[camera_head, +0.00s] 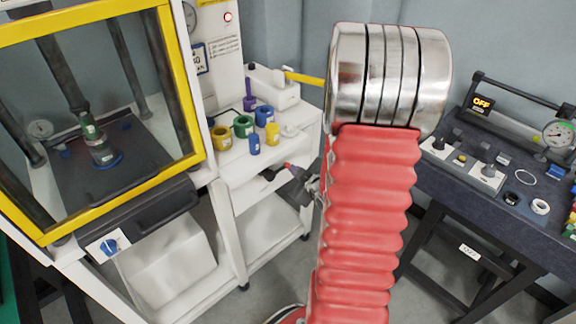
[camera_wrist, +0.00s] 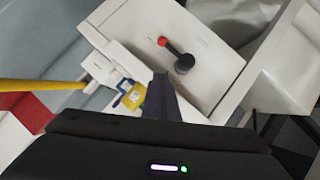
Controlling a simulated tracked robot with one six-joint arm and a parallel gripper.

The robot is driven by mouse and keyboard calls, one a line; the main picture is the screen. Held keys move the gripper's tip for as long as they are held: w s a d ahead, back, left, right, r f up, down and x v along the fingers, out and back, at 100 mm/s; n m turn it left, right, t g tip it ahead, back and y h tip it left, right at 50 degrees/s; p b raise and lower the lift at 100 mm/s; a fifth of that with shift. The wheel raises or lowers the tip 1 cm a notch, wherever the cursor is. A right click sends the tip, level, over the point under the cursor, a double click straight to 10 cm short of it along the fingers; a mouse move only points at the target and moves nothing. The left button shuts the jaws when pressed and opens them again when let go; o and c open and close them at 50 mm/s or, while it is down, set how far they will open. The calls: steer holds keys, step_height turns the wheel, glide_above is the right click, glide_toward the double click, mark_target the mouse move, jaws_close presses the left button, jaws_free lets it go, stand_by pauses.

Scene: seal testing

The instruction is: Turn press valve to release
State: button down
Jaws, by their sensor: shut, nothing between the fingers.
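A black lever with a red tip (camera_wrist: 172,50) sits on a pale panel of the white cart in the wrist view. It also shows in the head view (camera_head: 272,174), left of my arm, and looks like the valve handle, though no label is readable. My gripper (camera_wrist: 161,84) is shut and empty, its dark fingers pointing towards that panel, below and left of the lever's black hub in the picture. No contact with the lever shows. In the head view my gripper (camera_head: 303,184) is mostly hidden behind my red arm. A blue knob (camera_head: 109,246) is on the press front.
The yellow-framed press (camera_head: 202,120) stands at left, with a sample inside. Coloured cups, including a green one (camera_head: 243,126), stand on the cart top. A white pump with a yellow bar (camera_head: 305,78) is behind them. A dark test bench (camera_head: 450,185) is at right.

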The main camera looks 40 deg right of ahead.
steer(key=shift+w, duration=0.1)
glide_above(288, 166)
steer(key=s+a, duration=0.3)
steer(key=a, duration=0.1)
step_height(288, 166, down, 5)
steer(key=shift+w+d+f, duration=0.3)
steer(key=shift+d+f, duration=0.4)
steer(key=shift+f, duration=0.2)
steer(key=shift+w+d+f, duration=0.15)
steer(key=shift+d+f, duration=0.25)
steer(key=shift+f, duration=0.2)
steer(key=shift+d, duration=0.3)
steer(key=shift+a, duration=0.35)
steer(key=shift+w+f, duration=0.1)
